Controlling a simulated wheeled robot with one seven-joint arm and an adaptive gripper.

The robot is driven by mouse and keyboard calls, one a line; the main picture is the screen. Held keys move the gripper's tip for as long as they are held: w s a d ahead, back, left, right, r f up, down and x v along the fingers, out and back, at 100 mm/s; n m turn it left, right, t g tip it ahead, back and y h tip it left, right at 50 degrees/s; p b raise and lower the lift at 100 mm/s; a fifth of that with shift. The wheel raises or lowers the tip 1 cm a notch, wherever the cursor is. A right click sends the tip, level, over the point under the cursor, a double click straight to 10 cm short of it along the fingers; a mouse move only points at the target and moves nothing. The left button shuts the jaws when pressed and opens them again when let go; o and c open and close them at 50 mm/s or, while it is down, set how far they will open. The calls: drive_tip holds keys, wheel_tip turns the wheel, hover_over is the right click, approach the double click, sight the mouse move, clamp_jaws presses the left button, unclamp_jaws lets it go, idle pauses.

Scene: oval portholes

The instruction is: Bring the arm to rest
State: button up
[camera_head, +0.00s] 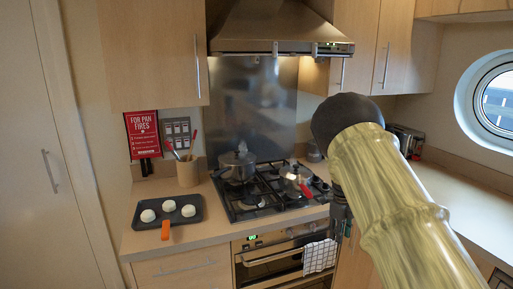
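My arm enters from the lower right in the head view, with a pale yellow-green, bamboo-like link and a dark rounded joint at its top. My gripper (341,222) shows as a small dark shape beside the left edge of the arm, in front of the right end of the counter by the oven. Most of it is hidden behind the arm, and its fingers are too small and dark to read. I see nothing clearly held in it.
A gas hob (265,203) carries a lidded pot (237,167) and a smaller pan (296,178) with a red handle. A dark tray (184,221) with white round pieces lies left. A checked towel (319,256) hangs on the oven (268,262). The right counter (470,205) looks mostly clear.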

drive_tip(key=s+d+f+n+h, duration=0.1)
drive_tip(key=s+d+f+n, duration=0.2)
drive_tip(key=s+f+n, duration=1.7)
drive_tip(key=s+a+f+n, duration=0.2)
drive_tip(key=s+a, duration=0.1)
drive_tip(key=s, duration=0.9)
drive_tip(key=s+a+f+n+y, duration=0.1)
drive_tip(key=s+a+f+n, duration=0.2)
drive_tip(key=s, duration=1)
drive_tip(key=s+a+f+n, duration=0.3)
drive_tip(key=s+a, duration=0.2)
drive_tip(key=s, duration=0.8)
drive_tip(key=shift+a+f+y, duration=0.15)
drive_tip(key=shift+f+y, duration=0.05)
drive_tip(key=shift+y, duration=0.2)
